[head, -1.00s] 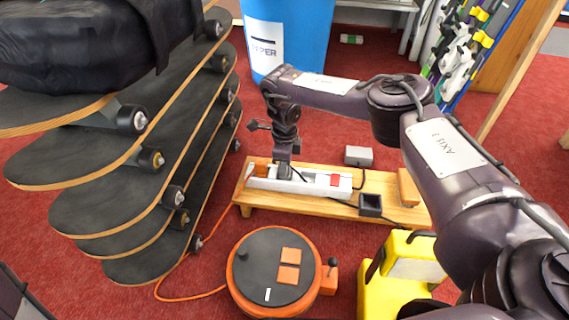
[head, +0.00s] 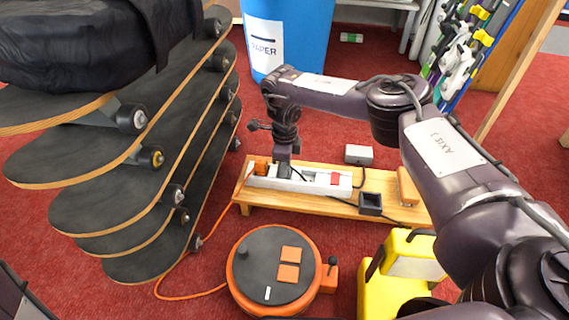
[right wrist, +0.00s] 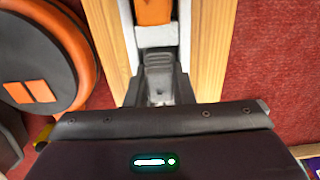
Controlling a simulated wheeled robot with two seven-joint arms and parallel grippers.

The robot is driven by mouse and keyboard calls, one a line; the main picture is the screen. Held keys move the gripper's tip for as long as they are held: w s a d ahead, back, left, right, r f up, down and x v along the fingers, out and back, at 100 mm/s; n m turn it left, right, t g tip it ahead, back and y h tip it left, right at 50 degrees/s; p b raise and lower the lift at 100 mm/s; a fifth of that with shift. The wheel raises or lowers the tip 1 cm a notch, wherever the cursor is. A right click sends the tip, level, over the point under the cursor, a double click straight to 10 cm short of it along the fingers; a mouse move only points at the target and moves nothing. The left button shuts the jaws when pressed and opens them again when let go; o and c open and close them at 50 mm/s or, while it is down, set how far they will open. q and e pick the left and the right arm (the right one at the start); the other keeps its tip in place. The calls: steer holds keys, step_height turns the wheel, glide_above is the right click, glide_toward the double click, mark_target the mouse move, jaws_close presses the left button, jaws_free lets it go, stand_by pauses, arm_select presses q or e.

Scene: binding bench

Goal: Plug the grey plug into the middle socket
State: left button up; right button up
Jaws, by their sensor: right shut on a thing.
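The white socket strip (head: 318,184) with a red switch (head: 336,179) lies along a low wooden bench. An orange plug (head: 261,167) sits at its left end; it also shows in the right wrist view (right wrist: 155,12). My right gripper (head: 284,172) points down over the strip, just right of the orange plug. It is shut on the grey plug (right wrist: 158,62), which is at the strip, in line with the orange plug. The fingers hide the plug's underside, so I cannot tell whether it is seated. My left gripper is not in view.
A grey box (head: 359,154), an open black box (head: 370,204) and a wooden block (head: 408,187) are on the bench. A dark cable runs along the strip's front. An orange cable reel (head: 275,270) is in front, stacked skateboards (head: 130,200) left, a yellow object (head: 400,270) right.

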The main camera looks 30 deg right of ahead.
steer(key=shift+f, duration=0.3)
stand_by(0.5)
steer(key=o, duration=1)
steer(key=shift+r, duration=0.1)
step_height(320, 180, up, 7)
steer(key=p, duration=0.5)
steer(key=shift+r, duration=0.35)
